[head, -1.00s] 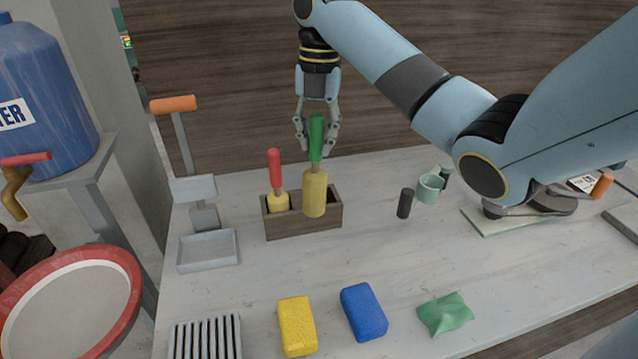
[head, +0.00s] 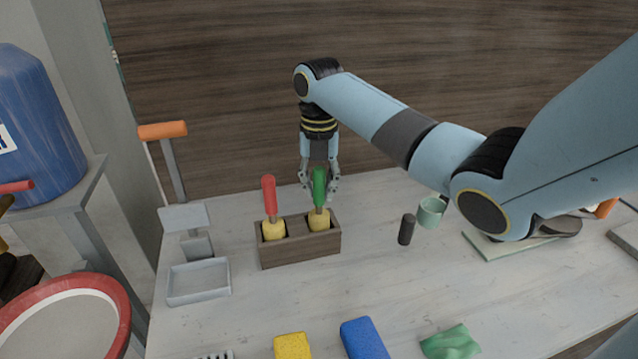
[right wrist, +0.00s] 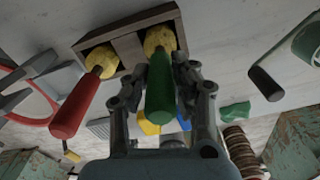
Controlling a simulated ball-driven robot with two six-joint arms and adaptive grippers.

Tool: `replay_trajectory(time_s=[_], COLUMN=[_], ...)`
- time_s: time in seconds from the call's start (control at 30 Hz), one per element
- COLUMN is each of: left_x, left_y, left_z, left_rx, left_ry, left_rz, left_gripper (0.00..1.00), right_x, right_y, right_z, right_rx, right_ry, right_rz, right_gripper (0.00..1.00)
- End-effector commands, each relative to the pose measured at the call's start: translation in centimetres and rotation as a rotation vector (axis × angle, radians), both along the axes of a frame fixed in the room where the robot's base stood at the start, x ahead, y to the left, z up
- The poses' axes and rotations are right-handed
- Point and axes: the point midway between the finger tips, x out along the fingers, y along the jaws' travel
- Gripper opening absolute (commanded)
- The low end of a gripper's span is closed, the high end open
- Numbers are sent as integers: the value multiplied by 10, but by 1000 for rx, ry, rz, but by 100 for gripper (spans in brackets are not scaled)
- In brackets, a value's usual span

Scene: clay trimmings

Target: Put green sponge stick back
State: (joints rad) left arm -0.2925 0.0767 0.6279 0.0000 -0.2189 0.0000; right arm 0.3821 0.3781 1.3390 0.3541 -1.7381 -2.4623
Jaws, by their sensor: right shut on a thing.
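In the right wrist view the green handle (right wrist: 161,90) lies between the fingers of my right gripper (right wrist: 162,82). The red sponge stick (head: 269,198) stands in the left compartment; it also shows in the right wrist view (right wrist: 78,103). My left gripper is not in view.
A grey tray stand with an orange handle (head: 162,130) is left of the holder. A dark cylinder (head: 406,229) and a green mug (head: 430,212) stand to the right. Yellow (head: 292,346) and blue sponges (head: 362,340) and a green cloth (head: 450,343) lie in front.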

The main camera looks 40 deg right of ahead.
Motion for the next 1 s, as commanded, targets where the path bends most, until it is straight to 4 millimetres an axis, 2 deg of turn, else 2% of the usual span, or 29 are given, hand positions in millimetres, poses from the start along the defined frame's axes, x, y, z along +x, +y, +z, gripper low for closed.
replay_trajectory(time_s=[0.23,0.27,0.43,0.77,0.87,1.0], left_x=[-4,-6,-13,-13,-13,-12], left_y=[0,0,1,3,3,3], left_z=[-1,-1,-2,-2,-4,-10], left_rx=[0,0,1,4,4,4], left_ry=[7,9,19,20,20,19], left_rz=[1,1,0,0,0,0], left_gripper=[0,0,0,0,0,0], right_x=[0,0,0,1,1,2], right_y=[0,0,0,0,0,-1], right_z=[-1,-2,-1,3,14,44], right_rx=[0,1,0,0,-1,-1], right_ry=[0,1,0,-1,-4,-6], right_rz=[0,-1,-1,0,-1,0], right_gripper=[0,25,47,47,47,47])
